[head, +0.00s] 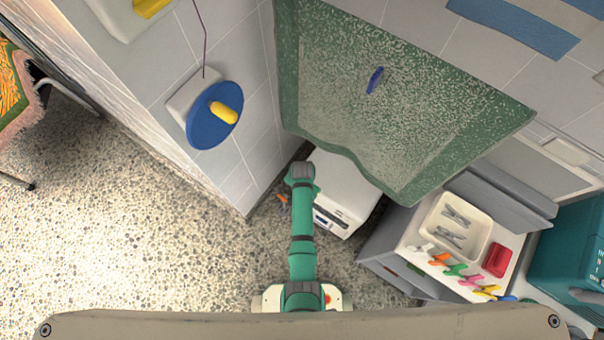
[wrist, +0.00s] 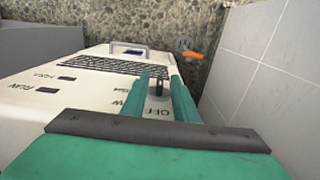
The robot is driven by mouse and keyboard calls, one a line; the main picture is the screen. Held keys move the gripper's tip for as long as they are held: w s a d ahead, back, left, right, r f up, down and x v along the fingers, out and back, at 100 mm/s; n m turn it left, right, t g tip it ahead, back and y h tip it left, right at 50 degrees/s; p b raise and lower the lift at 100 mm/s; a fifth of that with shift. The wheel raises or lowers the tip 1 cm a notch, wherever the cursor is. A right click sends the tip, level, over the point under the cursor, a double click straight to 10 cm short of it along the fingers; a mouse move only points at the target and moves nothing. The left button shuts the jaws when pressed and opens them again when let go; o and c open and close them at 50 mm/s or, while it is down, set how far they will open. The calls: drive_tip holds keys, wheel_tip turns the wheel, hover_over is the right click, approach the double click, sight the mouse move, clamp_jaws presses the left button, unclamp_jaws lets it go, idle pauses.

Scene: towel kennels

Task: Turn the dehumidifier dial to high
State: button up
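The white dehumidifier (wrist: 85,95) fills much of the wrist view, with a dark vent grille, a handle and printed words on its top. It also shows in the head view (head: 345,192), partly behind my arm. The dial (wrist: 157,90) is a small dark upright knob near the printed OFF. My gripper (wrist: 159,78) has its two green fingers apart, one on each side of the dial. I cannot tell whether either finger touches it, or which setting it points to. In the head view the fingers are hidden by my arm.
A tiled wall (wrist: 262,70) rises close on the right in the wrist view. An orange item (wrist: 193,55) lies on the speckled floor beyond. In the head view a green towel (head: 400,100) hangs above the dehumidifier, and a cabinet with a tray (head: 437,232) and pegs stands right.

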clamp_jaws()
drive_tip(key=shift+s+d+t+y, duration=0.1)
drive_tip(key=shift+d+t+y, duration=0.1)
drive_tip(key=shift+t+y, duration=0.85)
unclamp_jaws()
drive_tip(key=v, duration=1)
drive_tip(key=shift+d+r, duration=0.25)
drive_tip(key=shift+r, duration=0.05)
